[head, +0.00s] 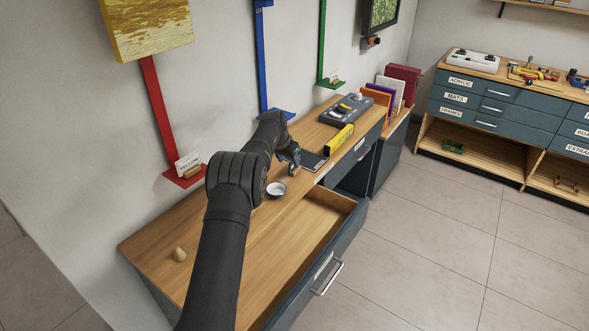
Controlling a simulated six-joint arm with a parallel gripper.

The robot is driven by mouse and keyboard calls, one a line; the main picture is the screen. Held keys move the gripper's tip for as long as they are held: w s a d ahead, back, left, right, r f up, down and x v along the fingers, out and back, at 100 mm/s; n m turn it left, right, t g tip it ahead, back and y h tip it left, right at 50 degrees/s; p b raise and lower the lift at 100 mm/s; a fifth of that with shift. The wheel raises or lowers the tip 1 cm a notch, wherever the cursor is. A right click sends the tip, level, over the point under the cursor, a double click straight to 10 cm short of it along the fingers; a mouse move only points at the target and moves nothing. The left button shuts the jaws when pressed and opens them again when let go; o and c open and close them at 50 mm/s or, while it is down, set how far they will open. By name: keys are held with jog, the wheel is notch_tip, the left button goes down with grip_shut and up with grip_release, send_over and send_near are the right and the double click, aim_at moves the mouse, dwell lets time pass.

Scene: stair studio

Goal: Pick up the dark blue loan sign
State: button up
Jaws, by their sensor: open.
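I cannot make out a dark blue loan sign for sure in the head view. A small dark, bluish flat piece (314,161) lies on the wooden bench top (225,218), just right of my gripper (295,162). Its lettering is too small to read, so I cannot tell whether it is the sign. My gripper is open and low over the bench, close beside this piece. The fingertips are small and partly hidden by my wrist, and I see nothing held. A yellow sign (339,139) stands right of the dark piece.
A small white bowl (276,190) stands near my wrist. A wooden knob (180,254) is at the bench's left. An open drawer (312,232) juts out in front. Red, blue and green holders line the wall.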

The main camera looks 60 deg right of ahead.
aim_at(292, 171)
jog(key=shift+s+a+x, duration=0.15)
jog(key=shift+x, duration=1.2)
jog(key=shift+s+a+x, duration=0.15)
jog(key=shift+s+x, duration=0.05)
jog(key=shift+x, duration=1.1)
jog(key=shift+f, duration=0.15)
jog(key=c, duration=1)
jog(key=shift+c, duration=0.2)
